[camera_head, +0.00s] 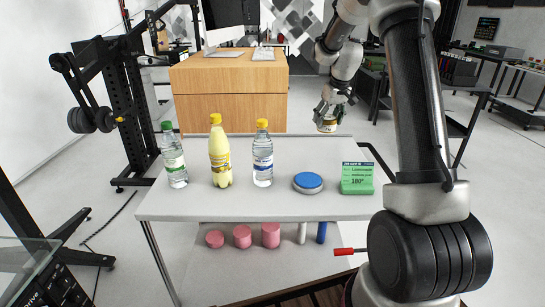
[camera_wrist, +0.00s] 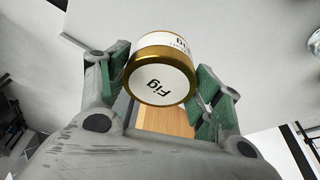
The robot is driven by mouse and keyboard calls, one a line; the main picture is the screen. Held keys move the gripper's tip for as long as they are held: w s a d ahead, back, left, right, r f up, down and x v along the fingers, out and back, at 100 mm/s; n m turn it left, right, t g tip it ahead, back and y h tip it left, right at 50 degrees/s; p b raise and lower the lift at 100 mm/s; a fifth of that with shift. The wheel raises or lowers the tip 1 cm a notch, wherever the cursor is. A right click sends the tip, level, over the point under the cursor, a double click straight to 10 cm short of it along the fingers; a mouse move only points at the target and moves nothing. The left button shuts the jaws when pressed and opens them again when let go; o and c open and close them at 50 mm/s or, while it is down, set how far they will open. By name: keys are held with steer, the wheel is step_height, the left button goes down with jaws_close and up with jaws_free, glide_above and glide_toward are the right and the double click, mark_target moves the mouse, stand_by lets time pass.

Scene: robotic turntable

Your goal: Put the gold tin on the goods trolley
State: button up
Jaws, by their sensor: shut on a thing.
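The gold tin (camera_head: 327,126) is a short round tin with gold rims and a white label reading "Fig". It hangs in my gripper (camera_head: 333,104), over or behind the back right of the trolley top; I cannot tell which. In the wrist view the tin (camera_wrist: 161,74) sits between the green finger pads of my gripper (camera_wrist: 160,85), and it is shut on it. The goods trolley (camera_head: 240,206) has a pale flat top and a lower shelf, and stands in front of me.
On the trolley top stand a green-capped bottle (camera_head: 174,160), a yellow bottle (camera_head: 220,155), a water bottle (camera_head: 263,158), a blue-lidded tin (camera_head: 308,183) and a green box (camera_head: 357,178). The back of the top is clear. Pink cylinders (camera_head: 242,237) are on the lower shelf.

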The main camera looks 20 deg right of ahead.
mark_target(332, 120)
step_height(332, 120, down, 10)
steer(key=shift+r, duration=0.15)
stand_by(0.4)
steer(key=o, duration=1.4)
steer(key=shift+o, duration=0.2)
steer(key=v, duration=1.2)
steer(key=shift+a+r, duration=0.1)
steer(key=s+a+r, duration=0.3)
steer(key=s+r, duration=0.2)
steer(key=s, duration=0.1)
steer(key=s+a+r, duration=0.3)
steer(key=s+r, duration=0.2)
steer(key=s, duration=0.1)
steer(key=s+a, duration=0.2)
steer(key=s, duration=1)
steer(key=s+a+m+t, duration=0.1)
steer(key=s+a, duration=0.1)
steer(key=s, duration=1.1)
